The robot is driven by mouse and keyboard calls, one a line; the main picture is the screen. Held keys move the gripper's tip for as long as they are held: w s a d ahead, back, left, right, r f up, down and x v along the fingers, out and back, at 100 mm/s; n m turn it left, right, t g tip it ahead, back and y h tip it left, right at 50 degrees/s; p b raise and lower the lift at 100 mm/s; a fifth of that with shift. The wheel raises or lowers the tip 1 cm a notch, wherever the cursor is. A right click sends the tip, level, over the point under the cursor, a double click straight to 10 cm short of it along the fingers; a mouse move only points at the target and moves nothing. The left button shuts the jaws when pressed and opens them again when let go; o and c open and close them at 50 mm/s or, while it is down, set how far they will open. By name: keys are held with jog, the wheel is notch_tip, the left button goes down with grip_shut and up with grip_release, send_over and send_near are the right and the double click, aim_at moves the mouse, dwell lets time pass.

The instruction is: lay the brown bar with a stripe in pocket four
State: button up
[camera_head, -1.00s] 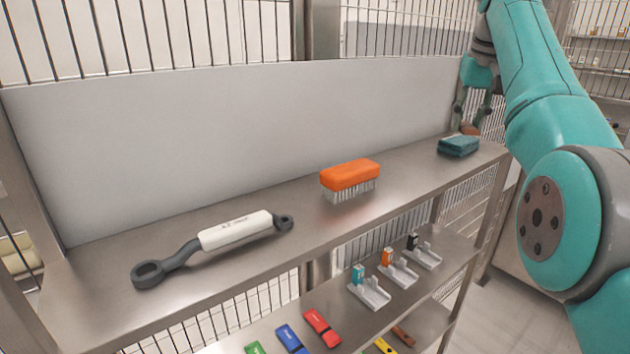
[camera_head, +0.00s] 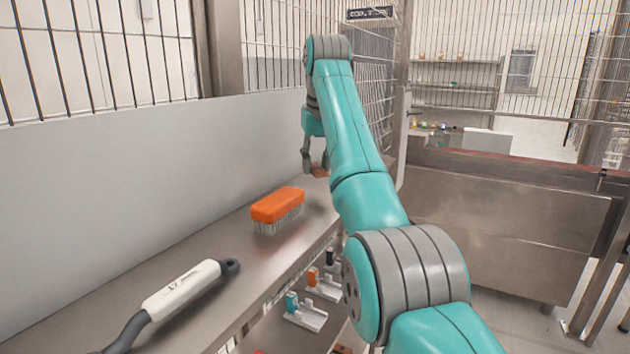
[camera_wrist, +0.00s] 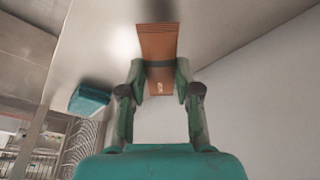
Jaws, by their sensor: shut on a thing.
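The brown bar with a dark stripe (camera_wrist: 158,44) is held between the fingers of my gripper (camera_wrist: 160,80) in the wrist view. The stripe crosses the bar between the fingertips. In the head view my gripper (camera_head: 313,168) is beyond the orange brush, near the far end of the top shelf, with a small brown part of the bar (camera_head: 319,171) showing at its tips. I cannot tell the bar's height above the shelf. Pocket four cannot be made out in these frames.
An orange brush (camera_head: 277,206) and a white-handled tool (camera_head: 180,290) lie on the top shelf (camera_head: 235,238). A teal block (camera_wrist: 89,99) shows beside the gripper in the wrist view. Small stands (camera_head: 305,315) sit on a lower shelf. A steel counter (camera_head: 510,225) stands at the right.

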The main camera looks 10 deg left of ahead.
aim_at(317, 192)
jog(key=shift+f, duration=2.1)
jog(key=shift+f, duration=0.1)
jog(key=o, duration=1.1)
jog(key=shift+c, duration=0.2)
jog(key=v, duration=1.2)
jog(key=shift+w, duration=0.1)
